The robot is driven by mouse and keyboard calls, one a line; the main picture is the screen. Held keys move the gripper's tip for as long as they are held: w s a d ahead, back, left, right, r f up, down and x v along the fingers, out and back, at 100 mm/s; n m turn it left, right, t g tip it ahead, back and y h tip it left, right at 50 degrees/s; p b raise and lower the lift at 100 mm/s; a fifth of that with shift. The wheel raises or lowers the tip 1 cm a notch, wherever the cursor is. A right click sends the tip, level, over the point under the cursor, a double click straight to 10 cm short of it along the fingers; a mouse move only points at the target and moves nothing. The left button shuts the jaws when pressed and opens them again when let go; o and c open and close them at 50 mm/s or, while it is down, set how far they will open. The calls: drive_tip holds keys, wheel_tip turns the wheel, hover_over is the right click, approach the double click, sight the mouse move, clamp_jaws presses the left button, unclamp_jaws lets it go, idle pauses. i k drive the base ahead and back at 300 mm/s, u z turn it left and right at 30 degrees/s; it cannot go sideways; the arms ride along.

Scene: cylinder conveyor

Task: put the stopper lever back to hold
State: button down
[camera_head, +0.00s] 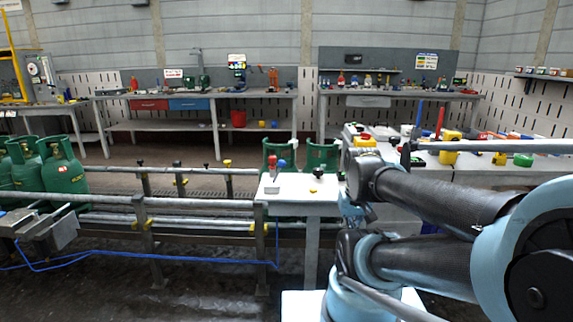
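A small control block with a red-knobbed lever (271,162) and a blue-knobbed lever (281,163) stands on a white-topped pedestal (295,206) in the middle of the head view. The blue lever leans to the right; the red one looks closer to upright. Which one is the stopper lever, and what its positions are marked, is too small to read. A black knob (318,172) sits at the right of the same top. My arm fills the right side. A small dark and blue part (352,210), perhaps my gripper, shows right of the pedestal, apart from the levers; its fingers are not clear.
A conveyor with metal rails (150,201) runs left of the pedestal, with green gas cylinders (62,172) at its left. More green cylinders (321,157) stand behind the pedestal. A cluttered workbench (480,160) is behind my arm. A blue hose (170,254) hangs below the conveyor.

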sight(281, 164)
drive_tip(key=u, duration=0.3)
drive_tip(key=k, duration=1.65)
drive_tip(key=z, duration=0.3)
drive_tip(key=i, duration=1)
